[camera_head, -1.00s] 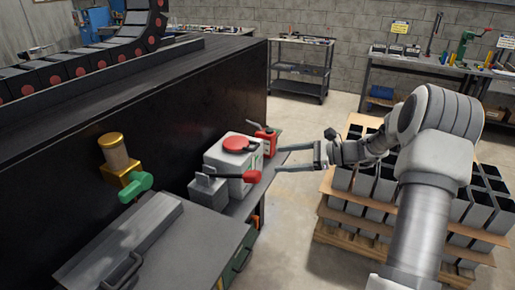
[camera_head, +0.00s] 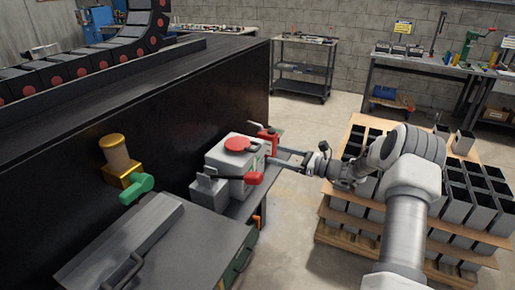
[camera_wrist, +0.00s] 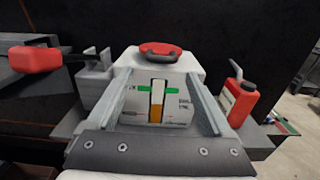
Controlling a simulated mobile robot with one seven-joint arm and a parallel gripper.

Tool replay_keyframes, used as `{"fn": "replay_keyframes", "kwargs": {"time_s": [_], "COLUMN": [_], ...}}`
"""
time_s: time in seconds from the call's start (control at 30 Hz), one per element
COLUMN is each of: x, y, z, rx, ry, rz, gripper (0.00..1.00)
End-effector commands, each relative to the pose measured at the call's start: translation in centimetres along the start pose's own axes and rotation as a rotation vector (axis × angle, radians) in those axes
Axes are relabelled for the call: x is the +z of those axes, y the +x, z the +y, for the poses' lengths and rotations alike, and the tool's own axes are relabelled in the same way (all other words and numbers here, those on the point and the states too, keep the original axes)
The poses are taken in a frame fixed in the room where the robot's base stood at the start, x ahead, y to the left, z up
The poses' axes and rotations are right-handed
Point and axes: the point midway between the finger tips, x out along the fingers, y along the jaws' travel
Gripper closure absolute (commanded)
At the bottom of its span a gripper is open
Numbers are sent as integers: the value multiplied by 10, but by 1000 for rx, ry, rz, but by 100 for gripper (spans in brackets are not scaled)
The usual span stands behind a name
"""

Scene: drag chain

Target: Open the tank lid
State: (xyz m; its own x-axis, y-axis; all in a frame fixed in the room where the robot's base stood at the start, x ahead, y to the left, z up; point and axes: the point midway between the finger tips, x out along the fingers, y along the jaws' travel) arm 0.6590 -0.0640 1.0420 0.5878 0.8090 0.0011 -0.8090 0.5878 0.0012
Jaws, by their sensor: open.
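The tank (camera_head: 225,158) is a white box on the grey bench, with a round red lid (camera_head: 238,144) on top. In the wrist view the red lid (camera_wrist: 160,50) lies flat and has a dark handle on its near side. The tank's front (camera_wrist: 140,105) carries a level gauge with green marks and an orange lower part. My gripper (camera_head: 278,158) is at the tank's right side in the head view. In the wrist view my gripper (camera_wrist: 158,78) is open, its fingers apart and empty, below the lid. Whether the fingertips touch the tank cannot be told.
A red canister (camera_wrist: 241,100) stands right of the tank in the wrist view. A red-handled lever (camera_head: 253,178) and grey block (camera_head: 208,191) are beside the tank. A dark machine wall (camera_head: 190,110) rises behind. A pallet of boxes (camera_head: 365,225) is under my arm.

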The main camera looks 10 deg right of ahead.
Motion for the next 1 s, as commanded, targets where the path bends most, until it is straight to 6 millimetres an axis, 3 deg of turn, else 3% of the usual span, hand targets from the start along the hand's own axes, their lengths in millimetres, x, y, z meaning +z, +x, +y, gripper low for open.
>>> {"fn": "replay_keyframes", "kwargs": {"time_s": [0.2, 0.4, 0.83, 1.0], "x": [0, 0, 0, 0], "y": [48, 74, 84, 84], "z": [1, 0, 0, 0], "rx": [3, 1, 0, 1], "ry": [-2, -2, -1, -1], "rz": [1, 2, 1, 1], "gripper": [15, 15, 15, 46]}}
